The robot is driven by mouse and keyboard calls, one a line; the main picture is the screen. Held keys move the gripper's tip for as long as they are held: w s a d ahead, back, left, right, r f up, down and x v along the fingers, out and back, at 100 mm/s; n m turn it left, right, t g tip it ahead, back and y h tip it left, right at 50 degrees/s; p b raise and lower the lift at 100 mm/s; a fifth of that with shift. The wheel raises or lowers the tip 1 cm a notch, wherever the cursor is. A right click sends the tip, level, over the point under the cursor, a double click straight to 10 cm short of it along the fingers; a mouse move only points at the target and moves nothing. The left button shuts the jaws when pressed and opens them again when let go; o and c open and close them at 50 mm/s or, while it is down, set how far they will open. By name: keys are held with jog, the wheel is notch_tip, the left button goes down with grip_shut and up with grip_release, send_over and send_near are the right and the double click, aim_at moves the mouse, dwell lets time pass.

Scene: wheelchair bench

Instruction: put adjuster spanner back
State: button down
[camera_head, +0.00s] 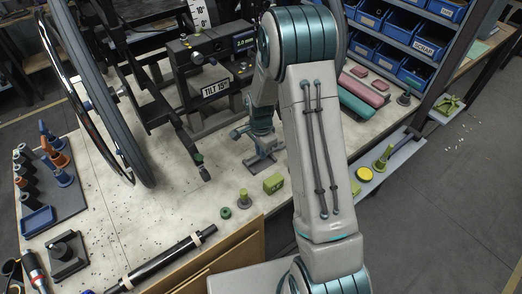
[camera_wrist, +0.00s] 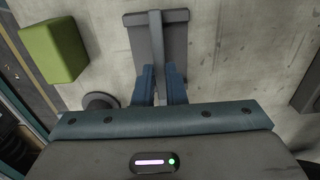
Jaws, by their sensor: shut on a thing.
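My gripper (camera_wrist: 161,72) points down over the bench, and in the head view it (camera_head: 262,153) is low over the bench, left of my forearm. Its two blue fingers are shut on a grey bar with a crosspiece at its far end, which looks like the adjuster spanner (camera_wrist: 156,40). The bar runs between the fingers and away from the palm. A dark grey plate (camera_wrist: 176,45) lies behind the bar on the bench; I cannot tell whether the spanner touches it. The near end of the spanner is hidden by my gripper.
A green block (camera_wrist: 52,50) is close to the left of my gripper. A wheelchair wheel (camera_head: 105,100) and the tilt unit (camera_head: 213,88) stand behind. Blue bins (camera_head: 412,72) are at right.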

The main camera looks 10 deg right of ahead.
jog(key=shift+f, duration=0.35)
jog(key=c, duration=1.4)
grip_release()
notch_tip(320, 180, up, 13)
jog(key=b, duration=0.2)
jog(key=s+r+n+t, duration=0.1)
jog(key=s+r+n, duration=0.2)
jog(key=s, duration=0.5)
jog(key=s+r+n+t, duration=0.1)
jog(key=s+r+n, duration=0.3)
jog(key=s+n, duration=0.2)
jog(key=s+r+n, duration=0.3)
jog(key=s+n, duration=0.1)
jog(key=s, duration=0.6)
jog(key=shift+r+n+t, duration=0.25)
jog(key=shift+n+t, duration=0.05)
jog(key=shift+t, duration=0.1)
